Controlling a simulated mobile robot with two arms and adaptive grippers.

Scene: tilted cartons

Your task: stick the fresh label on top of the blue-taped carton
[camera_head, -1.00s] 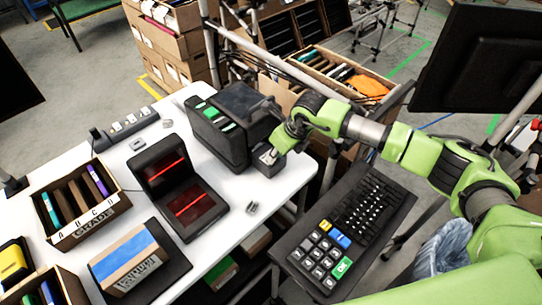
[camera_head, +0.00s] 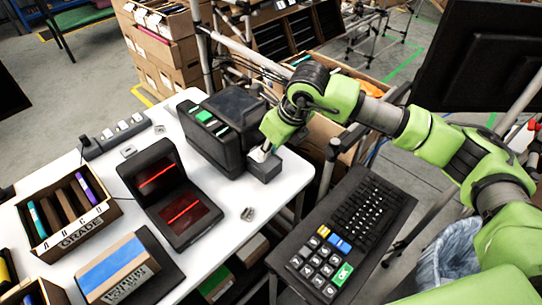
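The blue-taped carton (camera_head: 120,283), brown with a blue strip across its top and print on its front side, sits on a dark pad (camera_head: 172,277) at the lower left of the white table. The black label printer (camera_head: 212,150) stands at the table's far right. A small whitish piece, perhaps the fresh label (camera_head: 259,156), shows at its front outlet block (camera_head: 266,169). My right gripper (camera_head: 266,149) points down right at this outlet. Its fingers are small and dark, and I cannot tell whether they are open or touching the label. My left gripper is not in view.
A scanner with red lines (camera_head: 184,212) stands between carton and printer. A crate marked GRADE (camera_head: 82,232) is at the left. A keyboard (camera_head: 345,225) lies at the front right. White table (camera_head: 222,195) is mostly bare between scanner and printer.

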